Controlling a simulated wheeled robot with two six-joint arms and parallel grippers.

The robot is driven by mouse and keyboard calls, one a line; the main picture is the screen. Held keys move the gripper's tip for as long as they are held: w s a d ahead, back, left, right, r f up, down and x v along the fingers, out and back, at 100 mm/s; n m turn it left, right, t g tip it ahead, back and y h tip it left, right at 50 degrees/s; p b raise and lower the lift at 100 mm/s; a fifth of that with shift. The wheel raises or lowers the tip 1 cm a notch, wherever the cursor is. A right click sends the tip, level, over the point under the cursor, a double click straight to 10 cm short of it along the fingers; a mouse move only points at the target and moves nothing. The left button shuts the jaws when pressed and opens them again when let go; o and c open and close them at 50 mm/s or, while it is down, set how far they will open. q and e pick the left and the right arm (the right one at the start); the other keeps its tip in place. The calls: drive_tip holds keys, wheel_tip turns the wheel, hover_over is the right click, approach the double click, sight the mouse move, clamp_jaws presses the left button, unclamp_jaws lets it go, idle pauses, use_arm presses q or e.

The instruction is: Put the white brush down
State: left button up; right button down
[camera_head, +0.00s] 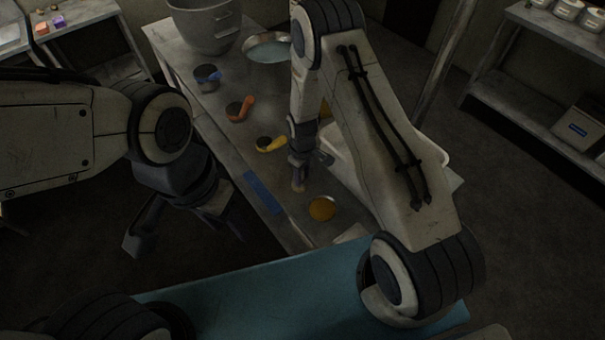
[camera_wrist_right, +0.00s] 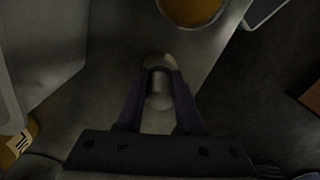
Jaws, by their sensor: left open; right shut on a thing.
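My right gripper (camera_head: 300,160) points down over the metal table (camera_head: 213,118) and is shut on the white brush. The brush's pale tip (camera_head: 298,186) shows below the fingers, close to the tabletop; I cannot tell if it touches. In the right wrist view the right gripper (camera_wrist_right: 158,95) holds the brush, with a pale round end (camera_wrist_right: 158,62) and a grey cylindrical part between the fingers. My left gripper (camera_head: 185,235) is open and empty, left of the table's front edge.
An orange round dish (camera_head: 321,208) lies near the brush. Blue, orange and yellow-handled cups (camera_head: 208,77) (camera_head: 240,108) (camera_head: 270,144), a metal bowl (camera_head: 268,48) and a mixing bowl (camera_head: 205,25) stand farther back. A white bin (camera_head: 436,158) is right.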

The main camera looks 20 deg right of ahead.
drive_tip(key=shift+f, duration=0.25)
drive_tip(key=shift+f, duration=0.15)
drive_tip(key=c, duration=0.5)
unclamp_jaws()
drive_tip(key=shift+c, duration=0.2)
